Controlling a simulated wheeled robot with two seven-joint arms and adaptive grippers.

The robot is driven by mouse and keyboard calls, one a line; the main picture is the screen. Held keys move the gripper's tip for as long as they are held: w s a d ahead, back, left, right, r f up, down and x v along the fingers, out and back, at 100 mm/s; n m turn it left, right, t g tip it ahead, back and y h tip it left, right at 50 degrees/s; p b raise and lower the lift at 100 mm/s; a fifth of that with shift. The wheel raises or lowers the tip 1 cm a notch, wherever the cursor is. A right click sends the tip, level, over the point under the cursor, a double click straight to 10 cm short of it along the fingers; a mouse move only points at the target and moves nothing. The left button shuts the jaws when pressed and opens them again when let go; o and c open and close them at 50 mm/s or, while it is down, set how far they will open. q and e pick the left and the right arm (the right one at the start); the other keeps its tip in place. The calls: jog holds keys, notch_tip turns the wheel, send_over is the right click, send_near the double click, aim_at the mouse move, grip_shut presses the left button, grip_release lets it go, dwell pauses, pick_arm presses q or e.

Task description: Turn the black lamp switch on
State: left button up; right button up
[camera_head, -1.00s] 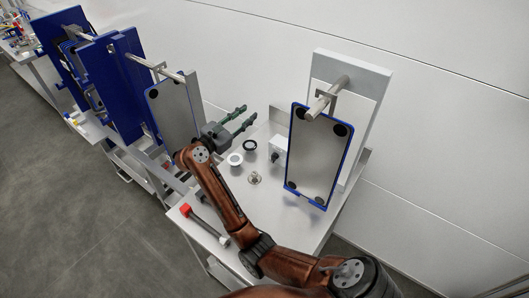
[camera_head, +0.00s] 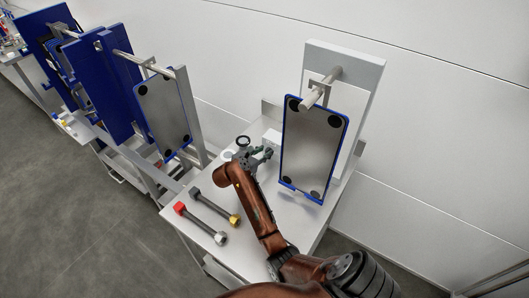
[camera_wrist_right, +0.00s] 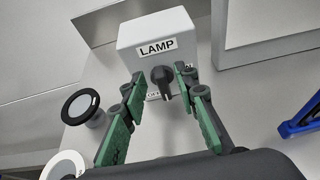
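The black lamp switch (camera_wrist_right: 162,78) is a rotary knob on the front of a white box (camera_wrist_right: 190,35) labelled LAMP. In the head view the box (camera_head: 271,137) stands near the back of the table, left of the blue-framed panel. My right gripper (camera_wrist_right: 158,84) is open. Its green fingers are on either side of the knob, with gaps visible between them and it. Small printing beside the knob is partly hidden, so its setting is hard to read. In the head view my right gripper (camera_head: 264,154) is just in front of the box. My left gripper is out of view.
A blue-framed panel (camera_head: 312,150) hangs on a stand to the right. Red-ended (camera_head: 198,222) and yellow-ended (camera_head: 218,207) bars lie near the table's left edge.

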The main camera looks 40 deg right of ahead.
jog(key=shift+w+d+f, duration=0.1)
jog(key=shift+d, duration=0.15)
jog(key=shift+c, duration=0.7)
grip_shut()
